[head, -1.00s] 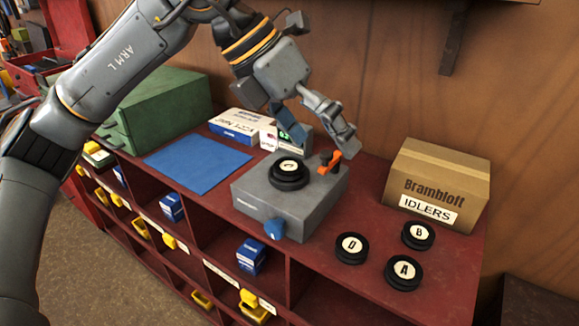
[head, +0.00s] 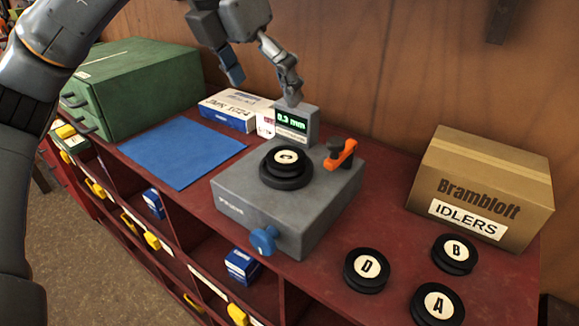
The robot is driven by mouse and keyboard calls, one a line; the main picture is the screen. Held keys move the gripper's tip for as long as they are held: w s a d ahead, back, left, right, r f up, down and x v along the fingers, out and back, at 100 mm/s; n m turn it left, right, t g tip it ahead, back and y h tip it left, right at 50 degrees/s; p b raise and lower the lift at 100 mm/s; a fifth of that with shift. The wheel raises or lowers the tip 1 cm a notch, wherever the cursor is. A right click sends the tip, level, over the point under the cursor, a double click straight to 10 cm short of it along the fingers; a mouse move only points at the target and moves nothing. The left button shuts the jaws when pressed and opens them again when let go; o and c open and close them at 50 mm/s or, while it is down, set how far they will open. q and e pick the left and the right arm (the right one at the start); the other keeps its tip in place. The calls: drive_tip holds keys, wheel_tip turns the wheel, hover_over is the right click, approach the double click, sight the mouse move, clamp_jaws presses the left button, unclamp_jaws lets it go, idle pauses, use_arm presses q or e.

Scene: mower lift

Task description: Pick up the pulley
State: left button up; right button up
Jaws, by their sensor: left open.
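A black pulley with a round white label reading C (head: 287,166) sits on top of the grey gauge box (head: 250,205). The gauge's small display (head: 292,121) reads 0.3 mm. Three more black pulleys, labelled D (head: 366,270), B (head: 455,254) and A (head: 437,305), lie on the red bench top right of the gauge. My left gripper (head: 264,90) is open and empty, above and behind the gauge, apart from the pulley on it. My right gripper is not in view.
An orange lever (head: 342,153) and a blue knob (head: 263,239) stick out from the gauge. A cardboard box marked Brambloft IDLERS (head: 484,185) stands at the right. A blue mat (head: 180,152), white-and-blue carton (head: 235,108) and green cabinet (head: 135,85) are left. Cubbies open below.

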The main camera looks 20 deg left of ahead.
use_arm(q)
drive_tip(key=p, duration=0.2)
hover_over(288, 154)
drive_tip(key=s, duration=0.2)
drive_tip(key=f, duration=0.8)
drive_tip(key=shift+a+f, duration=0.3)
drive_tip(key=shift+f, duration=0.05)
drive_tip(key=p+x, duration=0.1)
drive_tip(key=x, duration=0.1)
drive_tip(key=p+x, duration=0.1)
drive_tip(key=x, duration=0.1)
drive_tip(key=shift+s+a+f+p, duration=0.15)
drive_tip(key=shift+s+a+p, duration=0.1)
drive_tip(key=shift+a+p, duration=0.1)
drive_tip(key=shift+w+d+f, duration=0.1)
drive_tip(key=shift+w+f, duration=0.15)
drive_tip(key=shift+f, duration=0.35)
drive_tip(key=shift+r, duration=0.1)
drive_tip(key=c, duration=1.6)
